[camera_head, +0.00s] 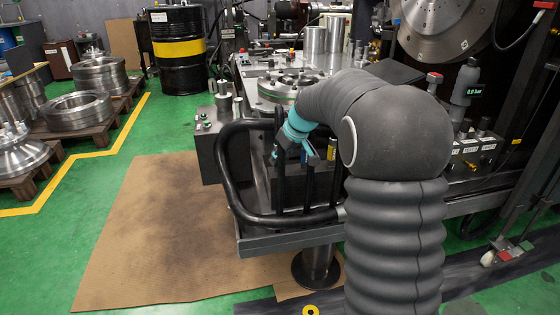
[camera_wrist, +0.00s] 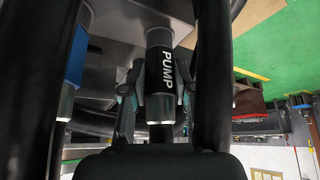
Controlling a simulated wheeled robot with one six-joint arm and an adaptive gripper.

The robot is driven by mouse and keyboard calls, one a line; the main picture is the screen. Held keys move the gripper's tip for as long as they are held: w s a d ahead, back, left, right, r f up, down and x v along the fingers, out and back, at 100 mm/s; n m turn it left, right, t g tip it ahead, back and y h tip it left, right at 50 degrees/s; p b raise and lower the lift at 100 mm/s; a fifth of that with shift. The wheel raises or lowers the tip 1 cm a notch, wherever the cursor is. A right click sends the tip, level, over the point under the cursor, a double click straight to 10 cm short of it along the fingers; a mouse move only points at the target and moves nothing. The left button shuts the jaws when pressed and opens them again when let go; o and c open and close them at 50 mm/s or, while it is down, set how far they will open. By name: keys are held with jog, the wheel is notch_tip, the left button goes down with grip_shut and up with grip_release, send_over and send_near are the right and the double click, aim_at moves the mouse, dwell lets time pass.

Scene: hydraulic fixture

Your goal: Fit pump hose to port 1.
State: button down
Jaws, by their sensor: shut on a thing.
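In the wrist view the pump hose (camera_wrist: 166,68) has a black sleeve with white PUMP lettering and metal ends. My gripper (camera_wrist: 158,88) has one finger on each side of the sleeve and is shut on it. In the head view my gripper (camera_head: 292,140), with teal parts, is at the front left of the bench, among black hoses. My own arm partly covers this area, and the held hose is hard to make out there. A block with several small labelled fittings (camera_head: 472,152) stands at the right; its labels are too small to read surely, so I cannot tell port 1.
A hose with a blue band (camera_wrist: 76,58) hangs beside my gripper in the wrist view. A thick black hose (camera_head: 232,190) loops over the bench's front left corner. A yellow-banded sleeve (camera_head: 331,149) stands close right of my gripper. A display (camera_head: 475,91) reads 0.0 bar.

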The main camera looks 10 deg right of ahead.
jog(key=shift+r+p, duration=1.5)
jog(key=shift+r, duration=0.95)
jog(key=c, duration=1.7)
grip_release()
grip_shut()
jog(key=shift+s, duration=0.1)
